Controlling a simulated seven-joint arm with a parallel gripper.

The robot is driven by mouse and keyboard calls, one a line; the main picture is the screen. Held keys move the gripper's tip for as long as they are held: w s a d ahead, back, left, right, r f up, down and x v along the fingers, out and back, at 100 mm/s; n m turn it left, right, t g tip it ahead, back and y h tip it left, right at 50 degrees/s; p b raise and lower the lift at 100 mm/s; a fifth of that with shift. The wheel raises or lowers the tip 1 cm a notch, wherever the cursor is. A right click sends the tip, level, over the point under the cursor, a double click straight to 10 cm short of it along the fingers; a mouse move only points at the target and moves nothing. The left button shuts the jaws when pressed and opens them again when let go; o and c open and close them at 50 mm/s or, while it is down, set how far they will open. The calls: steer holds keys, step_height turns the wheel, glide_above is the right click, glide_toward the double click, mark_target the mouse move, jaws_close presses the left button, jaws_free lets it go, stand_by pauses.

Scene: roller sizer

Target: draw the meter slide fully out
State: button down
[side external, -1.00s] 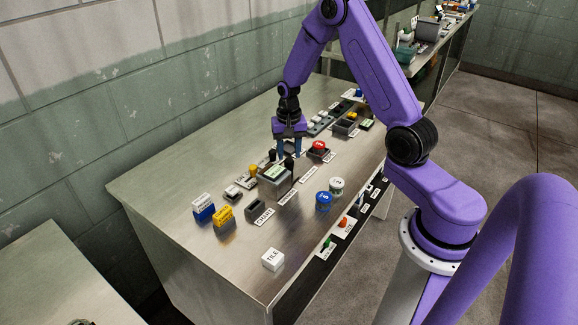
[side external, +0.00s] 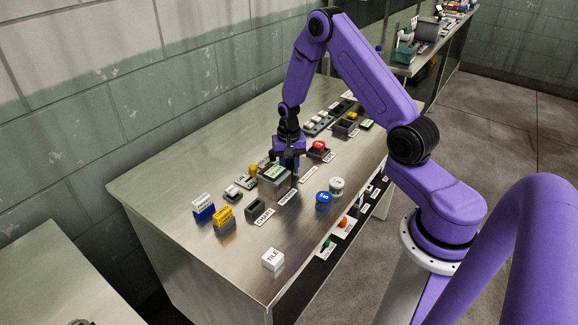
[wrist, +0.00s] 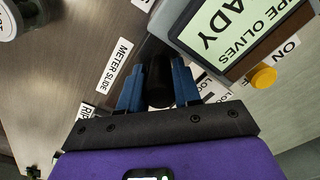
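The meter slide's black knob (wrist: 160,82) stands upright in the wrist view, next to the white METER SLIDE label (wrist: 116,66). My gripper (wrist: 159,72) points down, with one blue finger on each side of the knob. The fingers look spread, with a small gap showing at the left one; contact is not clear. The knob is hidden there by the box and my fingers.
The display screen (wrist: 232,30) reads RIPE OLIVES and READY, close to the right finger. A red button (side external: 319,146) stands to the right. Blue (side external: 323,200) and white (side external: 337,185) round containers stand nearer the front edge.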

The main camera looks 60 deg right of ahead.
steer(key=d, duration=0.7)
steer(key=c, duration=1.1)
jaws_free()
step_height(320, 180, up, 18)
steer(key=shift+f, duration=0.25)
